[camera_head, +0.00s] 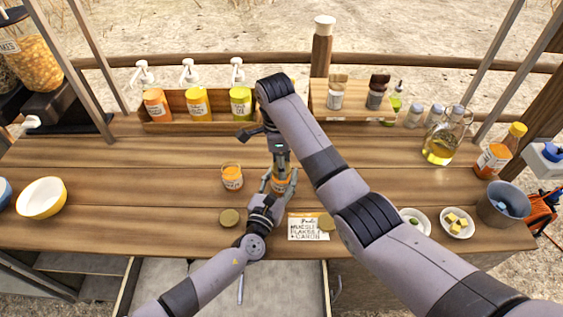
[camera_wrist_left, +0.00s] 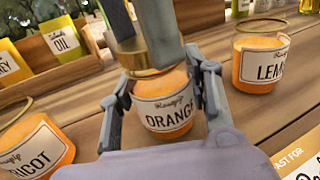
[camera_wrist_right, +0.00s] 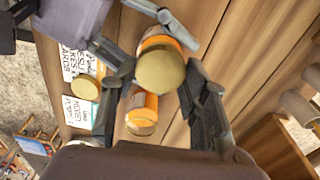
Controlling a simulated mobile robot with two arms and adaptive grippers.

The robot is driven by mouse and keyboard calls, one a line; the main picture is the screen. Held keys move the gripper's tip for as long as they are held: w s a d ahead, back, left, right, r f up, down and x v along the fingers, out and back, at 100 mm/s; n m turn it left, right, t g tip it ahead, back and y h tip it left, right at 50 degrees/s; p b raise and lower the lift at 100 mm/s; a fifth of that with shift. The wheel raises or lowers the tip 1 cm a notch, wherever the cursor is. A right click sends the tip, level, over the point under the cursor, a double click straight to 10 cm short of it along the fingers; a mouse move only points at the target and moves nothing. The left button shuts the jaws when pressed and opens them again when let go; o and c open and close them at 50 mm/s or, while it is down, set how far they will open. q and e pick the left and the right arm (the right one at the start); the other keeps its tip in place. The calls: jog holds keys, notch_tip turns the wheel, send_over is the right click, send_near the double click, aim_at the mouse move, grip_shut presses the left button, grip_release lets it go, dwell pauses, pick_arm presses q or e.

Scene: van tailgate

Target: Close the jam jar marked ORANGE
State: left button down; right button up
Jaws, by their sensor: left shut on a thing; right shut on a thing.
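The ORANGE jar (camera_wrist_left: 168,112), orange with a white label, stands on the wooden counter. My left gripper (camera_head: 280,184) is shut around its sides, and the label shows between the fingers (camera_wrist_left: 163,92). My right gripper (camera_head: 281,163) is above the jar, shut on a gold lid (camera_wrist_right: 160,71). In the left wrist view the lid (camera_wrist_left: 132,60) is at the jar's top; I cannot tell whether it is seated or just above. The open APRICOT jar (camera_wrist_left: 38,148) stands left of it, and the open LEMON jar (camera_wrist_left: 258,68) stands right.
One loose gold lid (camera_head: 229,217) lies on the counter, another (camera_head: 327,222) on the printed card (camera_head: 304,230). Bottle racks (camera_head: 180,127) line the back. Small bowls (camera_head: 457,224) and a grey bucket (camera_head: 503,207) stand right. The left counter is mostly clear; my right arm hides the centre right.

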jog(key=shift+m, duration=1.2)
jog(key=o, duration=0.7)
jog(key=shift+r, duration=0.1)
jog(key=shift+r, duration=2.15)
jog(key=shift+c, duration=0.3)
